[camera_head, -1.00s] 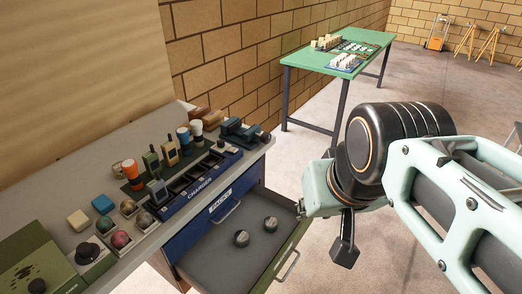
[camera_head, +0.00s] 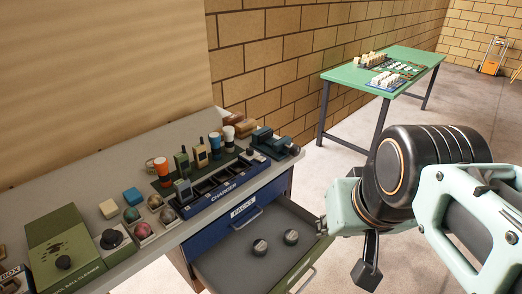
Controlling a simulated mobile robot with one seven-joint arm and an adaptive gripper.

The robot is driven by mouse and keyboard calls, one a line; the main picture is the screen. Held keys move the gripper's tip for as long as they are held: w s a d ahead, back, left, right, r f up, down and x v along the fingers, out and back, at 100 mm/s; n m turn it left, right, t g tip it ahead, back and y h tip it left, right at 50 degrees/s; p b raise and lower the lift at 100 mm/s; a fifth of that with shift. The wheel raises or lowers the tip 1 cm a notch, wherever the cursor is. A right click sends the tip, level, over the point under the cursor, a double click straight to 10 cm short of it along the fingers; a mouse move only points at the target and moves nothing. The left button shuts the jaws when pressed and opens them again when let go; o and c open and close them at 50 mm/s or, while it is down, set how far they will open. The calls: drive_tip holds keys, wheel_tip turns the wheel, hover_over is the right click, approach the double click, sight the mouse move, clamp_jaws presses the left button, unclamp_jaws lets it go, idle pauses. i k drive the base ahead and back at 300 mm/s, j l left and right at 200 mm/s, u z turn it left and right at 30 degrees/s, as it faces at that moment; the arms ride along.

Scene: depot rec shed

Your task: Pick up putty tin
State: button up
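Two small round grey tin-like pieces, one at left (camera_head: 260,247) and one at right (camera_head: 291,237), lie apart in the open drawer (camera_head: 235,268) under the workbench. No label can be read on them, so I cannot tell which, if either, is the putty tin.
A green table (camera_head: 347,76) stands behind. The drawer front (camera_head: 305,268) juts out. Floor between bench and table is clear.

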sight(151, 169)
drive_tip(key=k+j+u, duration=0.2)
drive_tip(key=k, duration=0.45)
drive_tip(key=l+u, duration=0.1)
drive_tip(key=u, duration=1.15)
drive_tip(key=i+u, duration=0.25)
drive_tip(key=i, duration=0.75)
drive_tip(key=i+j+u, duration=0.15)
drive_tip(key=i, duration=0.2)
drive_tip(key=i+j+u, duration=0.15)
drive_tip(key=i, duration=0.2)
drive_tip(key=k, duration=0.1)
drive_tip(key=i+l+z, duration=0.25)
drive_tip(key=l, duration=0.25)
drive_tip(key=i+l, duration=0.05)
